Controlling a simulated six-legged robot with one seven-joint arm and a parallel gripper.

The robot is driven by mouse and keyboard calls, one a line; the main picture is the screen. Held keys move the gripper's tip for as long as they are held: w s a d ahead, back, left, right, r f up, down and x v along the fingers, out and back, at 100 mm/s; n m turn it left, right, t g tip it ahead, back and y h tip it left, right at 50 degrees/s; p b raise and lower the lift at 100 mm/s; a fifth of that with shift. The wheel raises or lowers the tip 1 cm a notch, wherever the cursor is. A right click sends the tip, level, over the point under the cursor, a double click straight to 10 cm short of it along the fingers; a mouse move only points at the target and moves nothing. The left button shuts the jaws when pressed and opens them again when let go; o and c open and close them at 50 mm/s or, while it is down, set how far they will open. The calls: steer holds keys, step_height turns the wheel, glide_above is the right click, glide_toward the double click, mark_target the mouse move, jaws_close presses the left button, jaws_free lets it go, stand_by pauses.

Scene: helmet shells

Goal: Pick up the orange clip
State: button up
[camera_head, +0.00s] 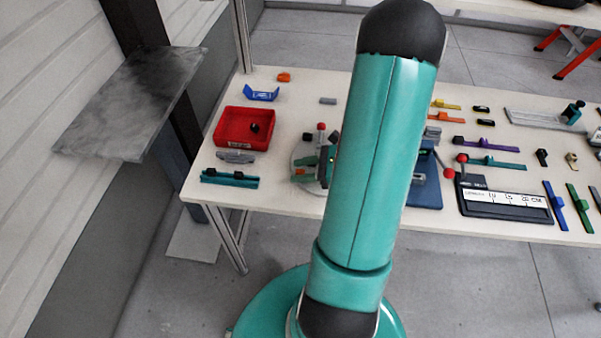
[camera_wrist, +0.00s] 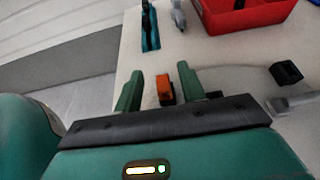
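An orange clip (camera_wrist: 165,88) shows in the wrist view between the two green fingers of my gripper (camera_wrist: 160,72). The fingers are apart, with a visible gap on the left side of the clip. The right finger is closer to it, and I cannot tell whether they touch. In the head view my gripper (camera_head: 304,170) is low over the table's front left part, with a small orange patch at it. My arm hides much of the table centre there.
A red bin (camera_head: 230,128) with a dark item inside, a grey clamp (camera_head: 235,157) and a teal part (camera_head: 229,179) stand left of my gripper. A blue bracket (camera_head: 262,94) and another orange piece (camera_head: 284,77) lie farther back. Several coloured tools lie to the right.

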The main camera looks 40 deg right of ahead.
mark_target(298, 171)
steer(key=x, duration=0.3)
steer(key=shift+w+f, duration=0.2)
steer(key=shift+w, duration=0.05)
steer(key=shift+c, duration=0.4)
jaws_close()
steer(key=shift+r, duration=0.15)
